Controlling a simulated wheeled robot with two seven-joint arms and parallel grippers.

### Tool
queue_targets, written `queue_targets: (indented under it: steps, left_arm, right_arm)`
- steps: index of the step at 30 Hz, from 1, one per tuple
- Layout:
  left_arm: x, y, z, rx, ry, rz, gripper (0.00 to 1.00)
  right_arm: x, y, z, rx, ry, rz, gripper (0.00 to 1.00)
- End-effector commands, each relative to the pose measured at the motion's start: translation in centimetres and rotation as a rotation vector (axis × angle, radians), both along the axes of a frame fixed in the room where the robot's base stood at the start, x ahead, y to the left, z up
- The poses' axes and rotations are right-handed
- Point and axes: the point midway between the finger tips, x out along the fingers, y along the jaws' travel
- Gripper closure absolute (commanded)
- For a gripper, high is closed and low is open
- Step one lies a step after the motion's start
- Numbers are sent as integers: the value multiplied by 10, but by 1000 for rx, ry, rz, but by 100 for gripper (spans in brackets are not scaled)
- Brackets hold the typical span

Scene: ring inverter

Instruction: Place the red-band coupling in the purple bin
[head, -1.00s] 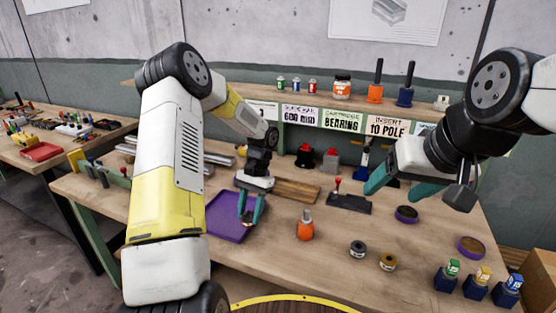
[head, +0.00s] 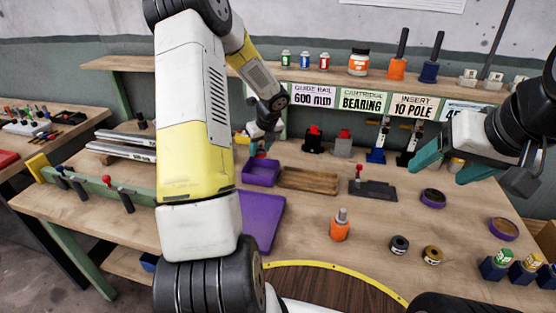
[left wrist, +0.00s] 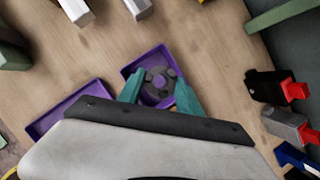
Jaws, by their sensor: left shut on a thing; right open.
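My left gripper (head: 262,151) is low over the small purple bin (head: 260,178) at the back of the bench. In the left wrist view its teal fingers (left wrist: 159,88) are shut on a round grey coupling (left wrist: 151,77), which has an open centre showing purple. The coupling lies over the bin (left wrist: 146,60) in that view; I cannot tell whether it touches the bin floor. Its red band cannot be made out. My right gripper (head: 455,163) is open and empty, in the air above the right of the bench.
A flat purple tray (head: 264,222) lies in front of the bin, partly behind my left arm. An orange bottle (head: 340,229), two small rings (head: 399,244) and a dark fixture (head: 372,189) stand further right. A shelf (head: 320,77) runs behind.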

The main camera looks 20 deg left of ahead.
Motion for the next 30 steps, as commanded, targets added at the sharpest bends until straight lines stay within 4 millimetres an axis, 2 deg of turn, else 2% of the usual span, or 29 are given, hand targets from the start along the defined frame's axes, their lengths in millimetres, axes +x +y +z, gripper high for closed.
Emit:
queue_targets:
  steps: [3,6,11,18,30]
  left_arm:
    - [-1,-1,-25,-2,7,-6,100]
    - [-1,-1,-42,-3,6,-4,100]
    - [0,-1,-57,-1,3,-3,100]
    - [-1,-1,-89,-3,4,-3,100]
    - [-1,-1,-94,-2,2,-1,100]
  right_arm:
    - [0,0,0,0,0,0,30]
    - [0,0,0,0,0,0,30]
    - [0,0,0,0,0,0,30]
    - [0,0,0,0,0,0,30]
    - [0,0,0,0,0,0,30]
